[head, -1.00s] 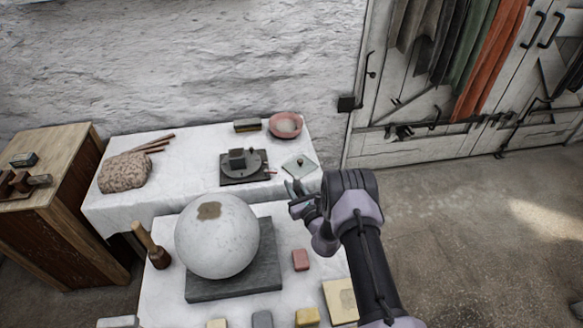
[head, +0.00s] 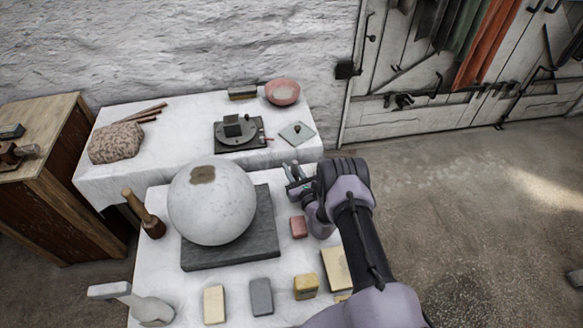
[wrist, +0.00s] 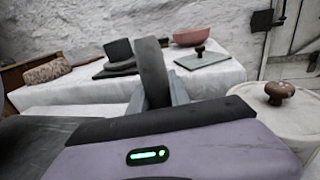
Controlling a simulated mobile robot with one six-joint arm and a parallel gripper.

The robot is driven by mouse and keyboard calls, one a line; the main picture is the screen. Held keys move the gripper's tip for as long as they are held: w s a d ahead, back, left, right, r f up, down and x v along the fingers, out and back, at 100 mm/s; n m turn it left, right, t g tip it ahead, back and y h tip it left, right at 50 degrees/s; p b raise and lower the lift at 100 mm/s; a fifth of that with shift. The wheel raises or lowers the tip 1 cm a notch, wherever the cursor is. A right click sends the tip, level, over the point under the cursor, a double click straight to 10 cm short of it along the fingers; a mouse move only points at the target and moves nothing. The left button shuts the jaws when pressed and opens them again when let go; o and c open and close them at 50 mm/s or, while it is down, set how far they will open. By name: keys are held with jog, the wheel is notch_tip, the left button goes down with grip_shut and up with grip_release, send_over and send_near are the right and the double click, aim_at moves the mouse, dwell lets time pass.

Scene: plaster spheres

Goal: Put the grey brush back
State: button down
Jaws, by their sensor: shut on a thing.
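My gripper (head: 294,170) is above the right edge of the white-covered front table (head: 160,262), to the right of the big plaster sphere (head: 212,212). In the wrist view its fingers (wrist: 158,97) are shut on a dark grey, upright, round-ended piece (wrist: 152,66), which I take to be the grey brush. Its lower end is hidden behind my gripper's body. In the head view the held piece is too small to make out clearly. A separate grey block (head: 261,297) lies at the table's front.
The sphere rests on a dark slab (head: 230,256). A wooden mallet (head: 150,222) stands at left. Cream (head: 214,304), yellow (head: 306,287) and red (head: 298,227) blocks lie about.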

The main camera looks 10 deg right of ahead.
jog(key=shift+f, duration=0.55)
jog(key=c, duration=1.1)
grip_release()
